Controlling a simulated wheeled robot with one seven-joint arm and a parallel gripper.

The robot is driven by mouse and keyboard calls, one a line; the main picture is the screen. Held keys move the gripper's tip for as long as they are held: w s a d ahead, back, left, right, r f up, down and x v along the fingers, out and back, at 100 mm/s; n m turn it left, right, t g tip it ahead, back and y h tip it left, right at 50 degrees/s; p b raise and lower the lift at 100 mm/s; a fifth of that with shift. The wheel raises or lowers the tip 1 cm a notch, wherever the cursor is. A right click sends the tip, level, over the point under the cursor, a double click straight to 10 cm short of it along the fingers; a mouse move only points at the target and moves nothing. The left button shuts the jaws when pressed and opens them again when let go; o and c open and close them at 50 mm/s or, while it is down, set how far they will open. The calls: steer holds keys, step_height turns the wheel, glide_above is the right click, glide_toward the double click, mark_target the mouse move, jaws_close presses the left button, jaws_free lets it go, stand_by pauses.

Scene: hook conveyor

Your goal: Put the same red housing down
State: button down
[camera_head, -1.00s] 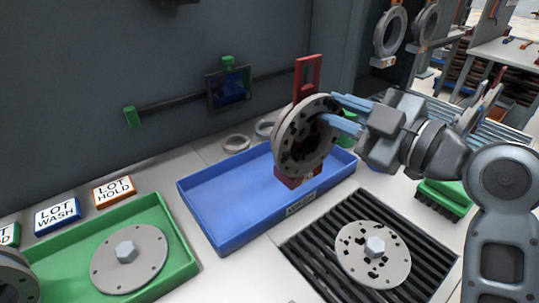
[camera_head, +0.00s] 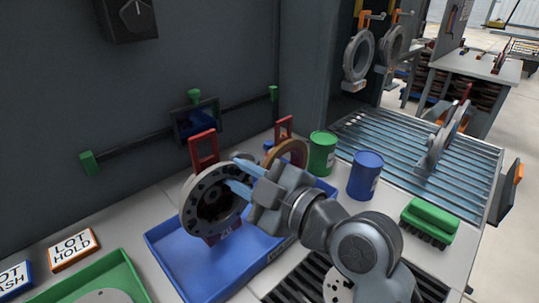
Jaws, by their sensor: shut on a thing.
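My gripper (camera_head: 240,178) is shut on a grey ring-shaped housing (camera_head: 197,213) with bolt holes and a tall red frame (camera_head: 203,150) on top. The housing is upright and overlaps the blue tray (camera_head: 172,262) in the picture. I cannot tell whether its base touches the tray floor. Its lower red part is mostly in shadow. My arm hides part of the tray's right side. A second ring (camera_head: 292,148), brownish with a red frame (camera_head: 284,127), stands behind my gripper; its lower part is hidden.
A green can (camera_head: 322,153) and a blue can (camera_head: 366,176) stand right of the tray. A green brush (camera_head: 430,221) lies farther right. A slatted conveyor (camera_head: 400,150) carries a grey housing (camera_head: 440,140). A green tray (camera_head: 105,283) is at front left.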

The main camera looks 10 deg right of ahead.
mark_target(224, 192)
steer(key=shift+a+f, duration=0.25)
steer(key=shift+f, duration=0.5)
steer(key=shift+a+f, duration=0.2)
steer(key=shift+f, duration=0.55)
steer(key=shift+a+f, duration=0.25)
steer(key=shift+f, duration=0.5)
steer(key=shift+f, duration=0.15)
steer(key=c, duration=1.4)
jaws_free()
steer(key=shift+f, duration=0.15)
steer(key=o, duration=0.5)
steer(key=shift+s, duration=0.1)
steer(key=shift+c, duration=0.2)
